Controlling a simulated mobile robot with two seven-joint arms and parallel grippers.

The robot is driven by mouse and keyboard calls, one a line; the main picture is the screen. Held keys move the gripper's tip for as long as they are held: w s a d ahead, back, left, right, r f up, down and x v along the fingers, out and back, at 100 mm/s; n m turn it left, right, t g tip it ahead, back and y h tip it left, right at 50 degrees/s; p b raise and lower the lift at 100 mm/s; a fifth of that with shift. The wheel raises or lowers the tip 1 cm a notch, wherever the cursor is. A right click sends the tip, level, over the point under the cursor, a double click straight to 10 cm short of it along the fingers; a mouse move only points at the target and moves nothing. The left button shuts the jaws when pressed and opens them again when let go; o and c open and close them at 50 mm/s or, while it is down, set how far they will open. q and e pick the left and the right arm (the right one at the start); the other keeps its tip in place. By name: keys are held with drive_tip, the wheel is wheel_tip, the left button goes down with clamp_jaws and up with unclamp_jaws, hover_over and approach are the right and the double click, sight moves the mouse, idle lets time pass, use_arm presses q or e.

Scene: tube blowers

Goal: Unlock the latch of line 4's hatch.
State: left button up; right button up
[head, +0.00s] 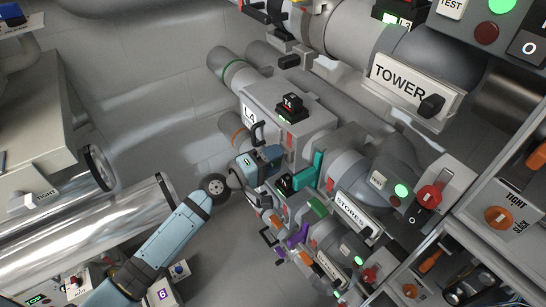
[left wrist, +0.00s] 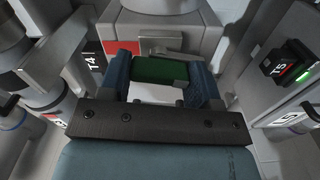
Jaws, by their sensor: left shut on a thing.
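My left gripper (head: 262,162) reaches in beside the row of tube blowers in the head view, next to the line 4 housing (head: 262,100) with its black T4 box (head: 290,104). In the left wrist view my left gripper (left wrist: 160,75) is shut on a dark green block (left wrist: 158,71), which lies between its two blue fingers. A light grey housing with a red patch (left wrist: 147,46) stands just beyond it. I cannot make out the green block in the head view, where the gripper hides it. My right gripper is in neither view.
A teal handle (head: 309,176) stands close right of the gripper, with a purple handle (head: 298,236) lower down. The T5 box (left wrist: 286,65) is close on the right in the wrist view. A TOWER line (head: 400,82) and a STORES line (head: 352,213) run alongside. Floor at upper left is clear.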

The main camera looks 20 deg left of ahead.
use_arm(q)
drive_tip(key=shift+n, duration=1)
drive_tip(key=o, duration=0.9)
drive_tip(key=shift+s+a, duration=0.1)
